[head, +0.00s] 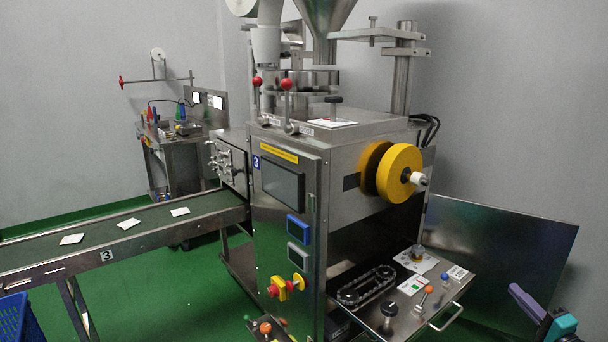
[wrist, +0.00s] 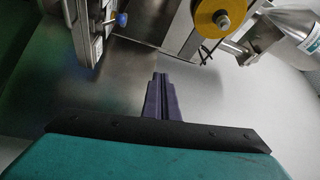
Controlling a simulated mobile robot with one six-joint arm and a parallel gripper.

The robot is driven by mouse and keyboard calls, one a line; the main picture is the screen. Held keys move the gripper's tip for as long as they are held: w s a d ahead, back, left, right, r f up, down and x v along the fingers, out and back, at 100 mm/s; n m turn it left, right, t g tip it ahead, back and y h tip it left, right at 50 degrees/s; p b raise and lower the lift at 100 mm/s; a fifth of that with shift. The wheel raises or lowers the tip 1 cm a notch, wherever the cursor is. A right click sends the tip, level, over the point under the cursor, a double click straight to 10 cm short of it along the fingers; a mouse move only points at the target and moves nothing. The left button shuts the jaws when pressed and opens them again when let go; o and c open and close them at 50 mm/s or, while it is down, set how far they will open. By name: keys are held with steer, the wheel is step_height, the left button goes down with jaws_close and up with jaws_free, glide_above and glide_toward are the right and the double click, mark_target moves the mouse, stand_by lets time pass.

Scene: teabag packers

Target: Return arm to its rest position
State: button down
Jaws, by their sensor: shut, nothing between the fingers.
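My gripper (head: 513,288) shows at the lower right of the head view, with purple fingers and a teal and dark body. It is apart from the machine and in front of a grey metal panel (head: 500,250). In the wrist view my gripper (wrist: 161,76) points up the picture, its two purple fingers together with nothing between them. The rest of my arm is mostly out of the head view.
The steel packing machine (head: 340,165) with a yellow reel (head: 398,172) stands left of my gripper. Its pulled-out drawer (head: 440,300) has a handle and loose parts. A conveyor (head: 150,235) with white teabags runs left. A blue crate (head: 12,318) sits lower left.

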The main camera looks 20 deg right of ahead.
steer(key=w+a+f+n+g+y+p, duration=0.3)
steer(key=w+a+y+p, duration=0.5)
steer(key=w+a, duration=1.35)
steer(key=a+f+n+g+y+p, duration=0.2)
steer(key=a+f, duration=0.1)
steer(key=a, duration=0.7)
steer(key=a+f+n+g+y+p, duration=0.15)
steer(key=a+f, duration=0.25)
steer(key=a, duration=0.5)
steer(key=a+f+n+g+y+p, duration=0.2)
steer(key=a+f+g+p, duration=0.1)
steer(key=a, duration=0.7)
steer(key=s+a+f+n+g+h+p, duration=0.1)
steer(key=s+a+f+n+g+p, duration=0.3)
steer(key=s+a, duration=0.5)
steer(key=s+a+f+n+g+h+p, duration=0.1)
steer(key=s+a+f+n+g+p, duration=0.1)
steer(key=s+a+f+g, duration=0.55)
steer(key=s+f+n+g+h+p, duration=0.3)
steer(key=s+h, duration=0.2)
steer(key=s, duration=0.8)
steer(key=s+d+f+h, duration=0.1)
steer(key=d+h, duration=0.3)
steer(key=d, duration=0.4)
steer(key=shift+s+d+f, duration=0.25)
steer(key=shift+s+f, duration=0.1)
steer(key=shift+s, duration=0.55)
